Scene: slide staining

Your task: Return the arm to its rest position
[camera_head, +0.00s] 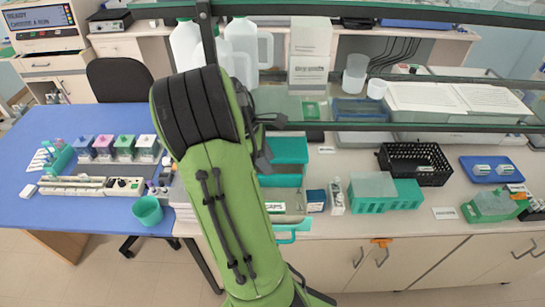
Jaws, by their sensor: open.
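My green and black arm rises through the middle of the camera_head view, folded upward in front of the bench. My gripper (268,142) shows as dark parts just right of the arm's upper end, partly hidden behind it. It is open, and I see nothing held in it. It appears in front of the teal drawer boxes (289,150) and near the left end of the glass shelf. I cannot tell its exact distance from them.
The blue table (80,122) at left holds staining jars (125,147), a rack strip (90,187) and a teal cup (147,210). A black basket (414,145), teal boxes (372,187) and a blue tray (491,160) stand right. Shelves with bottles (241,35) cross behind.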

